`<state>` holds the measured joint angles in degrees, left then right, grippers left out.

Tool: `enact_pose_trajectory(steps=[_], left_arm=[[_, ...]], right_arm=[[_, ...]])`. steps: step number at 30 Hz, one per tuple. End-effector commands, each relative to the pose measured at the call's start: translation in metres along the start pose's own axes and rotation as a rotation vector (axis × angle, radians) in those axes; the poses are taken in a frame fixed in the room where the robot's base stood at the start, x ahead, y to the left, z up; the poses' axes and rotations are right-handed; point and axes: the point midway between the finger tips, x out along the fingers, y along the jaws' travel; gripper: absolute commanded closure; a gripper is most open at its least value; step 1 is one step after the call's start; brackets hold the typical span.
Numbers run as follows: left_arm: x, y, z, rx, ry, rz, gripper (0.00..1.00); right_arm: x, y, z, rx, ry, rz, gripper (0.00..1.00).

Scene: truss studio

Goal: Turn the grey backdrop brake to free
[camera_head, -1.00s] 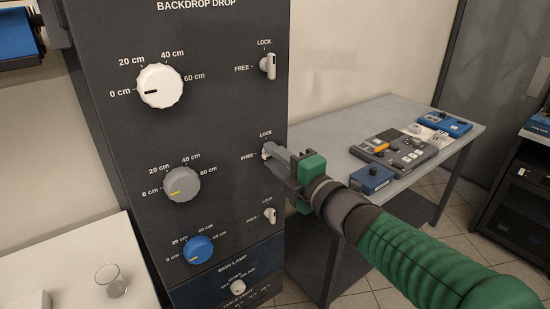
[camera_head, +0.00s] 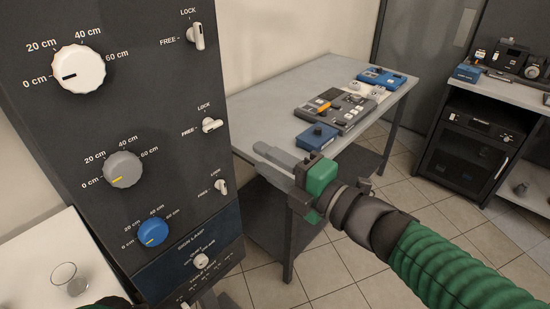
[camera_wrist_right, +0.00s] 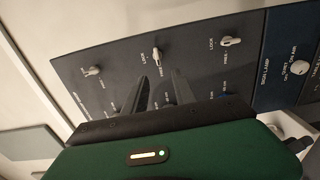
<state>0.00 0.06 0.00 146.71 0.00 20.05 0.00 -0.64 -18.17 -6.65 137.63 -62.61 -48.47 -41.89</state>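The grey backdrop brake (camera_head: 211,125) is a small white lever on the dark panel, right of the grey dial (camera_head: 123,169). It lies sideways, level with its FREE mark, while the levers above and below it stand upright. It also shows in the right wrist view (camera_wrist_right: 157,54), turned across its two neighbours. My right gripper (camera_head: 262,158) is off the panel to the right of the lever, not touching it. Its two fingers are apart and empty in the right wrist view (camera_wrist_right: 160,90). My left gripper's fingers are not seen; only a green piece of mine shows at the bottom left.
The white dial's brake (camera_head: 196,36) is above and the blue dial's brake (camera_head: 221,187) below. A grey table (camera_head: 265,105) with control boxes stands behind my right gripper. A glass (camera_head: 68,280) stands on a white surface at lower left. Tiled floor is open at lower right.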

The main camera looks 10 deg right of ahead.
Motion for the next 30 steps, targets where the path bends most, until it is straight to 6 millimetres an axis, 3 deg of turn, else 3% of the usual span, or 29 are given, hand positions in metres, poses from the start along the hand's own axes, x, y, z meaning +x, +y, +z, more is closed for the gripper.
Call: enact_pose_trajectory(steps=[1,6,23,26,29,30], left_arm=[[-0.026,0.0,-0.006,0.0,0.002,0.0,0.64],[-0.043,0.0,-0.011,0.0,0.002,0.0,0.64],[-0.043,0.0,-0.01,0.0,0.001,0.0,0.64],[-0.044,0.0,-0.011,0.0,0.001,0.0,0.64],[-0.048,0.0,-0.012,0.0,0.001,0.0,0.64],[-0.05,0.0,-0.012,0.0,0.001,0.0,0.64]], right_arm=[[-0.004,0.011,0.002,0.007,-0.001,-0.009,0.67],[-0.018,0.006,0.0,0.004,0.001,-0.006,0.67],[-0.02,0.0,0.002,0.012,-0.008,-0.007,0.67],[-0.018,-0.017,0.023,0.128,-0.101,-0.057,0.67],[-0.023,-0.067,0.066,0.421,-0.334,-0.172,0.67],[-0.031,-0.096,0.082,0.579,-0.458,-0.23,0.67]])
